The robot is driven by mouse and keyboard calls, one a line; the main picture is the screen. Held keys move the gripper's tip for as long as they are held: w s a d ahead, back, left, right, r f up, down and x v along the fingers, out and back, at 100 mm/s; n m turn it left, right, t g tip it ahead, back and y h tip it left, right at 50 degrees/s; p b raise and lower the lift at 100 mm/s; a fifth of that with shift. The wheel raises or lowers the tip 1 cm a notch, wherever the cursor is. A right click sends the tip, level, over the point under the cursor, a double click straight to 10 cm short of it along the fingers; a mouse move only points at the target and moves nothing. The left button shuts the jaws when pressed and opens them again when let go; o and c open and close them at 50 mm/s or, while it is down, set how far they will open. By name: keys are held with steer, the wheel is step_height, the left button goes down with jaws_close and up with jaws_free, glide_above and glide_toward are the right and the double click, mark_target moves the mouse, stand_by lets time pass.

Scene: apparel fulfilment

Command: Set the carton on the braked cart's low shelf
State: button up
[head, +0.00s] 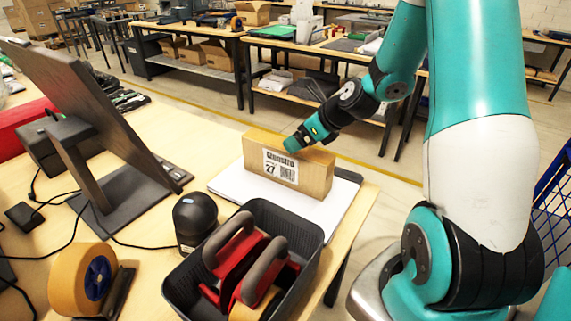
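The carton (312,176) is a brown box with a white printed label showing "27" and a barcode. It stands upright on a flat white-topped plate (268,203) near the right edge of the table. My gripper (294,145) comes down from the upper right to the carton's top edge. Its near teal finger shows at the top of the label side; the far finger is hidden, so I cannot tell whether it grips the carton. A blue mesh structure (555,205) shows at the right edge, partly behind my arm. I cannot tell whether it is the cart, and no low shelf is visible.
A black cylinder (194,218), a monitor (95,105) and a tape roll (82,280) are to the left. Floor shows beyond the table; benches with boxes stand farther back.

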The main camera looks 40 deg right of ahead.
mark_target(286, 163)
steer(key=shift+x, duration=2.7)
steer(key=shift+s+a, duration=0.1)
steer(key=shift+a, duration=0.05)
jaws_close()
